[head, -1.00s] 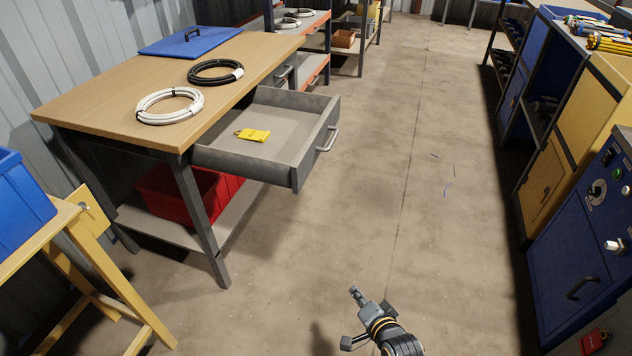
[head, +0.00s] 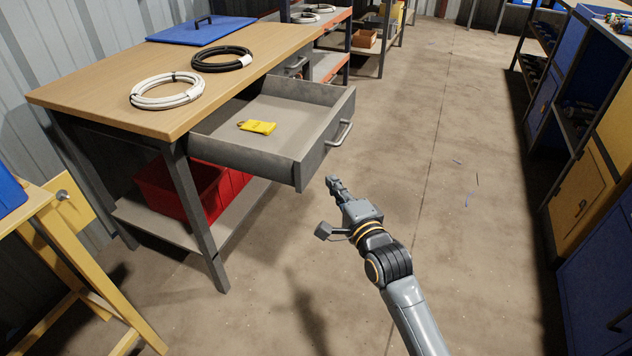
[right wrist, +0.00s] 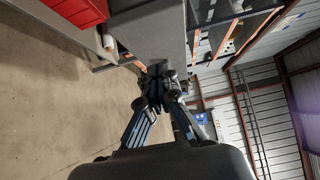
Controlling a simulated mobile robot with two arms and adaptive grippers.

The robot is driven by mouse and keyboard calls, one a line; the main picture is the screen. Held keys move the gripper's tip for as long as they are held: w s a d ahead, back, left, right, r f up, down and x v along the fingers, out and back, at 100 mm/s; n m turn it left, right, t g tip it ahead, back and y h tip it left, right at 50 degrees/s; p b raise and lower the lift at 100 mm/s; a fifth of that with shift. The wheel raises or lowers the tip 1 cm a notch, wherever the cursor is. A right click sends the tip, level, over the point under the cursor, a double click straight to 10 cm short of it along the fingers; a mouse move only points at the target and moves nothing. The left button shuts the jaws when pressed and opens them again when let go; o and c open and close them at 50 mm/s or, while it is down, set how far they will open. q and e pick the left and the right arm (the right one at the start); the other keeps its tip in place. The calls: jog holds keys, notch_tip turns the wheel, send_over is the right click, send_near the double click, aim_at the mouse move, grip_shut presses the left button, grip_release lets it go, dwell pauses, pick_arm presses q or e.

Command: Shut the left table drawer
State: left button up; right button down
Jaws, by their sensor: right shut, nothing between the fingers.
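The left table drawer (head: 310,150) is a grey tray pulled out from under the wooden-topped table (head: 110,98). Its bar handle (head: 340,134) is on the outer face. A yellow tag (head: 258,127) lies inside it. My right gripper (head: 332,182) is shut and empty, in front of the drawer's near corner and below the handle, apart from the handle in the head view. In the right wrist view, its closed fingers (right wrist: 156,72) point at a grey surface, probably the drawer; whether they touch it is unclear. My left gripper is out of view.
A white cable coil (head: 167,91), a black coil (head: 221,59) and a blue board (head: 200,33) lie on the table. A red crate (head: 175,192) sits on the lower shelf. A yellow trestle (head: 62,235) stands at left.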

aim_at(309, 167)
jog(key=w+a, duration=0.2)
jog(key=a, duration=0.1)
jog(key=shift+a+b, duration=0.25)
jog(key=shift+b, duration=0.15)
jog(key=shift+w+a, duration=0.2)
jog(key=shift+a, duration=0.25)
